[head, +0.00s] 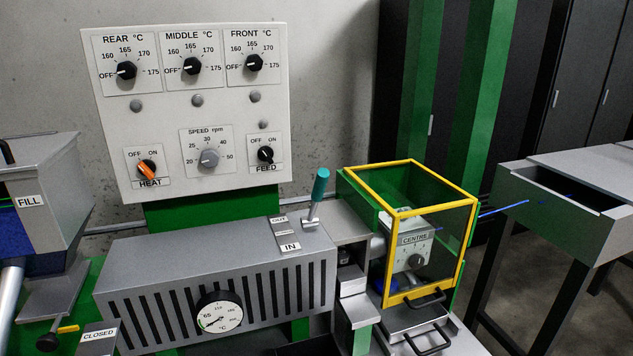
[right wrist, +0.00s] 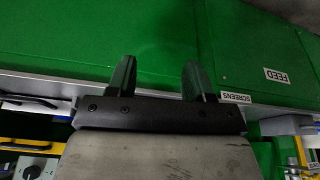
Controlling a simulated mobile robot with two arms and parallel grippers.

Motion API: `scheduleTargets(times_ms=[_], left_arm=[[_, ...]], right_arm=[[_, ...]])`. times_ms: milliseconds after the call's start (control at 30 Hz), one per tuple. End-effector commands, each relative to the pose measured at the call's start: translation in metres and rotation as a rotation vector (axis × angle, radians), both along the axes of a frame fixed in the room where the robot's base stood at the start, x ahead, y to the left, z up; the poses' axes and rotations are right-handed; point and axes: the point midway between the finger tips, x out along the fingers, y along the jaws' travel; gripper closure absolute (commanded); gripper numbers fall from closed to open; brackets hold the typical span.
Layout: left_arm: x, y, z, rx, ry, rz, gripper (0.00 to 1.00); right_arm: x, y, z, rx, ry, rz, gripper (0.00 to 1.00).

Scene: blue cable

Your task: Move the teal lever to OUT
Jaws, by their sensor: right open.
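The teal lever (head: 320,186) stands on top of the grey slotted barrel cover (head: 200,262) in the head view. Its grip is teal on a thin metal rod, and it leans a little to the right at the top. Its foot is near the IN label (head: 290,247); the OUT label (head: 279,220) is farther back. My right gripper (right wrist: 158,80) shows in the right wrist view with its two fingers apart and nothing between them. It is in front of a green surface, and the lever is not in that view. My left gripper is in neither view.
A yellow-framed guard box (head: 408,300) stands right of the lever. A control panel (head: 112,188) with knobs rises behind it. A FILL hopper (head: 48,165) is at the left. A blue cable (head: 505,211) runs toward a grey trough (head: 570,195) at right. A SCREENS label (right wrist: 236,97) shows beside my right gripper.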

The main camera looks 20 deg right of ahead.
Motion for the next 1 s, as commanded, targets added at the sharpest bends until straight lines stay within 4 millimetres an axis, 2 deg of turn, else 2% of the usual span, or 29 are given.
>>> scheduleTargets(times_ms=[67, 200, 467, 567, 700, 833, 900, 1000], left_arm=[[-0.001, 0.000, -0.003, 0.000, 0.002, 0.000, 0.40], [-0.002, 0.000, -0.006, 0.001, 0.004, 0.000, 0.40], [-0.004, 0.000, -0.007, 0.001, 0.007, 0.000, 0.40], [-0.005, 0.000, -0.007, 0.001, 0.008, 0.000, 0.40], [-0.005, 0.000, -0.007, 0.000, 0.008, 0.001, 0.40], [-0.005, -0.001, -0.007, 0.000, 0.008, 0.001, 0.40], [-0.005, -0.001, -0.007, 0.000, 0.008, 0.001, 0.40], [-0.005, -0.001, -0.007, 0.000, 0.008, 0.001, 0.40]], right_arm=[[0.018, 0.002, 0.031, 0.021, -0.072, 0.018, 0.48], [0.072, 0.011, 0.096, 0.085, -0.292, 0.092, 0.48], [0.176, 0.023, 0.194, 0.185, -0.746, 0.205, 0.48], [0.220, 0.021, 0.244, 0.215, -0.963, 0.224, 0.48], [0.274, 0.009, 0.323, 0.247, -1.281, 0.199, 0.48], [0.301, -0.008, 0.379, 0.255, -1.491, 0.141, 0.48], [0.308, -0.014, 0.397, 0.258, -1.555, 0.116, 0.48], [0.313, -0.019, 0.410, 0.258, -1.601, 0.094, 0.48]])
